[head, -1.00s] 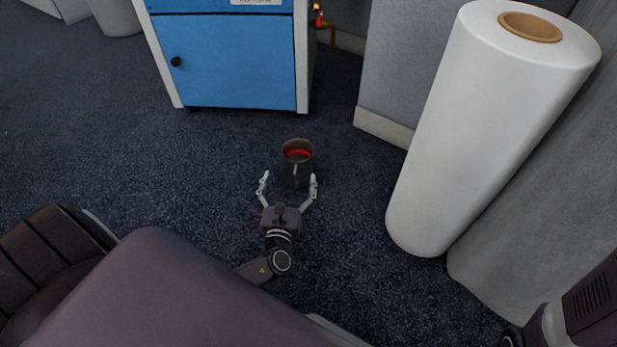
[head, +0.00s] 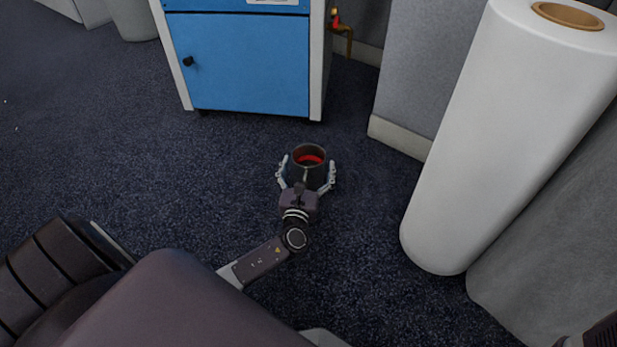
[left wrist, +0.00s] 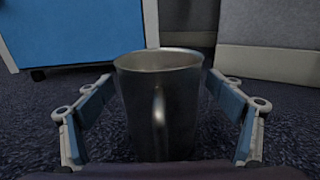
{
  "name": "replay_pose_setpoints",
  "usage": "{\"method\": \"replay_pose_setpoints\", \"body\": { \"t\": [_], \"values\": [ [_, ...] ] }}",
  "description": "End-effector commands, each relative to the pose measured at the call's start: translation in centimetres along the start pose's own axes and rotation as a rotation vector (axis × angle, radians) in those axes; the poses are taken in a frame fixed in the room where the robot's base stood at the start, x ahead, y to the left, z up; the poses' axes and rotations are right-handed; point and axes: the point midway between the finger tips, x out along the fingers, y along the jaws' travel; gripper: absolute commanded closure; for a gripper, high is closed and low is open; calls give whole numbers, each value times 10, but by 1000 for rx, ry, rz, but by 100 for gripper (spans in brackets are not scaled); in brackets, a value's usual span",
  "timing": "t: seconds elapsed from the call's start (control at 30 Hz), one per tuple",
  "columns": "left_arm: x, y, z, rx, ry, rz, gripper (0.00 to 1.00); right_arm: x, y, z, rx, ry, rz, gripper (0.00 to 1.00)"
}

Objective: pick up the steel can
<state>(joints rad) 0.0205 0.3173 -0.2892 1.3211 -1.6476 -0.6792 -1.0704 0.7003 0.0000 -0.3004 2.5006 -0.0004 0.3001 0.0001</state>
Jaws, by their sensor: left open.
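The steel can (head: 309,170) is a dark metal mug-like vessel with a handle and red inside, upright on the carpet. In the left wrist view the can (left wrist: 180,105) stands in the middle, its handle toward the camera. My left gripper (head: 307,168) is open, with one finger on each side of the can. In the left wrist view a gap shows between the can and each finger. The can's lower part is partly hidden in the head view by my gripper. My right gripper is out of view.
A blue cabinet (head: 245,65) stands behind the can. A large white roll (head: 500,140) leans at the right beside grey panels (head: 425,75). A brass-coloured pipe (head: 349,42) sticks out by the cabinet. Dark blue carpet (head: 110,150) is clear to the left.

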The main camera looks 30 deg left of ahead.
Motion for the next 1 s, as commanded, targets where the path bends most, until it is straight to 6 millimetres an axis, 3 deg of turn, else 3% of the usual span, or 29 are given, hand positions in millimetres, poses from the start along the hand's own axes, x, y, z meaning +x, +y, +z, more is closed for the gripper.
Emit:
{"method": "replay_pose_setpoints", "body": {
  "t": [0.1, 0.57, 1.0],
  "values": [
    [0, 0, 1, 0, 0, 0, 14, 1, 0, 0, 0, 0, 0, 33],
    [0, 0, 0, 0, 0, 0, 65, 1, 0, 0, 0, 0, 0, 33],
    [0, 0, 12, 0, -2, 1, 66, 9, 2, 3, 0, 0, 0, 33]
  ]
}}
